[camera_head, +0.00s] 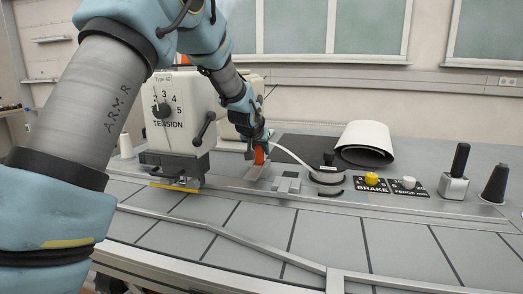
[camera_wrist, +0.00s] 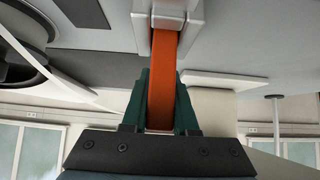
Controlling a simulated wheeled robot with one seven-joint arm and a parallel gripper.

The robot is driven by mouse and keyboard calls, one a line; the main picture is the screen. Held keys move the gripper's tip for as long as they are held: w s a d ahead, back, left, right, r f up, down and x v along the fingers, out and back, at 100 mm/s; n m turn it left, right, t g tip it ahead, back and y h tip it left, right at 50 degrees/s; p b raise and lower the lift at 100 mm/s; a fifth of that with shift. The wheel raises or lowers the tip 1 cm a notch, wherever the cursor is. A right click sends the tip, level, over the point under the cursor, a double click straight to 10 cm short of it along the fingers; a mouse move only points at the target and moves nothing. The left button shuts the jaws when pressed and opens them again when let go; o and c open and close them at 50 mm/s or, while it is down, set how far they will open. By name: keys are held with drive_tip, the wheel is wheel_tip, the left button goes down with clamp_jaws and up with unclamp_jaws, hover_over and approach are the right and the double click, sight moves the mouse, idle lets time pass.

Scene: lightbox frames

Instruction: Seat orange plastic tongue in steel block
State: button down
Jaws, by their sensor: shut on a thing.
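The orange plastic tongue (camera_wrist: 161,75) is a flat strip held between the two dark green fingers of my gripper (camera_wrist: 165,85). Its far end meets the light grey steel block (camera_wrist: 197,12) at the top of the wrist view and passes between the block's raised sides. How deep it sits is hidden. In the head view my gripper (camera_head: 259,146) is over the worktop beside the machine, pointing down. The orange tongue (camera_head: 259,156) shows below it, roughly upright, above the steel block (camera_head: 256,173). The contact there is too small to judge.
A cream machine (camera_head: 186,105) with a tension dial stands left of my gripper. A second small metal fitting (camera_head: 287,184) is just right of the block. A round grey base with a white strip (camera_head: 326,175), yellow knob (camera_head: 371,179) and black cone (camera_head: 495,184) lie further right. The front worktop is clear.

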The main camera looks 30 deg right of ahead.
sight(259, 146)
drive_tip(key=shift+f+b, duration=0.6)
drive_tip(key=shift+f, duration=0.25)
drive_tip(key=c, duration=1)
unclamp_jaws()
drive_tip(key=shift+c, duration=0.2)
drive_tip(key=o, duration=0.4)
drive_tip(key=shift+a+f, duration=0.1)
drive_tip(key=shift+o, duration=0.2)
drive_tip(key=shift+a, duration=0.1)
drive_tip(key=v, duration=0.3)
drive_tip(key=b+v, duration=0.1)
drive_tip(key=v, duration=0.3)
drive_tip(key=b+v, duration=0.1)
drive_tip(key=v, duration=0.3)
drive_tip(key=shift+d, duration=0.3)
drive_tip(key=shift+r, duration=0.25)
